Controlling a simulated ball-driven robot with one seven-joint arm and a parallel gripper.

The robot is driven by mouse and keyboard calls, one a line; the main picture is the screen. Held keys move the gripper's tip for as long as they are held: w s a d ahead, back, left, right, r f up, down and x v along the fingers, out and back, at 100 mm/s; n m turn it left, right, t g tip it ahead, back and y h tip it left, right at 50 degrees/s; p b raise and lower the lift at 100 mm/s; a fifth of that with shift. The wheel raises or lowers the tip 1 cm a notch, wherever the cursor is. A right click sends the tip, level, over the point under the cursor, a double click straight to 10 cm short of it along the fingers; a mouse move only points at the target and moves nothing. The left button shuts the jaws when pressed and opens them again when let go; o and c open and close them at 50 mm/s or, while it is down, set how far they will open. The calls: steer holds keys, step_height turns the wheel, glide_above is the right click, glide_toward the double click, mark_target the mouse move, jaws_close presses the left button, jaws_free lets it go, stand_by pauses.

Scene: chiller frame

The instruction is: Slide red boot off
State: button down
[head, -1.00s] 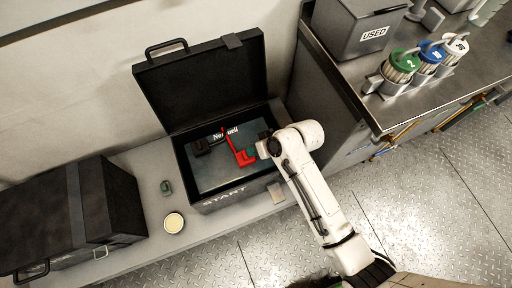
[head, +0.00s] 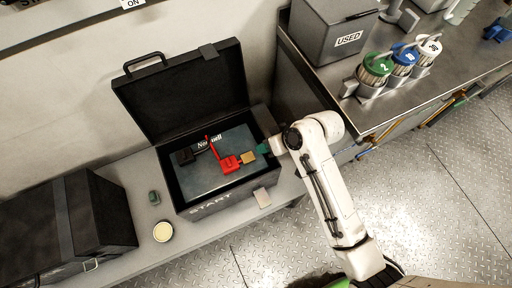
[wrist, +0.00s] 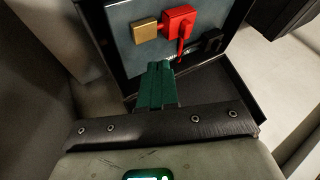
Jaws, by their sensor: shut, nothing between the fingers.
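The red boot (head: 230,164) is a small red block with a thin red strip rising from it. It lies on the dark teal panel (head: 205,178) inside the open black case. A brass block (head: 248,158) sits just right of the boot; whether they touch is unclear. In the wrist view the red boot (wrist: 179,20) is beside the brass block (wrist: 145,29). My gripper (head: 262,148) has teal fingers, shut and empty, right of the brass block and apart from the boot. In the wrist view its fingers (wrist: 157,80) point toward the panel below the brass block.
The case (head: 215,204) has its lid (head: 185,90) raised behind. A black terminal (head: 185,156) is left of the boot. A closed dark case (head: 95,215), a round pale lid (head: 163,231) and a small green item (head: 154,198) are at left. The steel counter (head: 350,115) stands at right.

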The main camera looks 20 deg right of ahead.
steer(key=shift+v, duration=0.95)
steer(key=s+d+r+m+g+h, duration=0.1)
steer(key=s+d+h, duration=0.2)
steer(key=s, duration=0.6)
steer(key=s+d+g+h, duration=0.2)
steer(key=s+d+h, duration=0.1)
steer(key=s+d, duration=0.4)
steer(key=s, duration=0.3)
steer(key=shift+s+r+m+g+p, duration=0.3)
steer(key=shift+s+r+m+p, duration=0.05)
steer(key=shift+r+m, duration=0.05)
